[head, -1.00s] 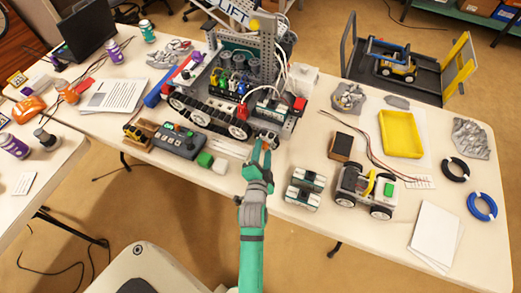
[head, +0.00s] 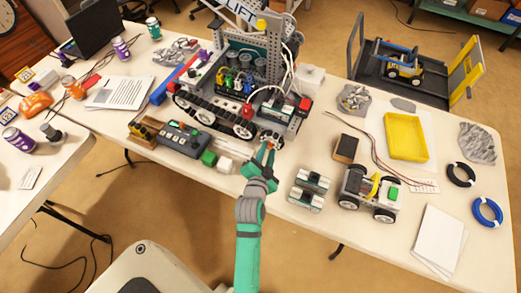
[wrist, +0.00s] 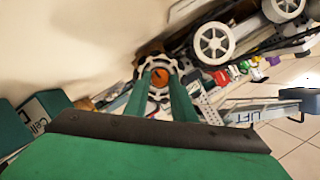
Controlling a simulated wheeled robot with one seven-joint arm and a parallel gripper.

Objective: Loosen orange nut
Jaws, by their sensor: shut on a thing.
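The orange nut (wrist: 160,77) sits at the middle of a round, notched grey-and-black hub in the wrist view. In the head view the nut is tiny, at the front corner of the tracked lift robot (head: 245,95). My gripper (wrist: 163,80) has its two green fingers on either side of the nut and is shut on it. In the head view my gripper (head: 267,150) reaches up to that corner from the table's front edge. The fingers hide part of the nut and hub, and the exact contact is hard to see.
A grey control box (head: 182,138) and a green block (head: 209,158) lie left of my gripper. Battery-like modules (head: 309,188) and a small white car (head: 369,190) stand to the right. A yellow tray (head: 405,156) is farther right.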

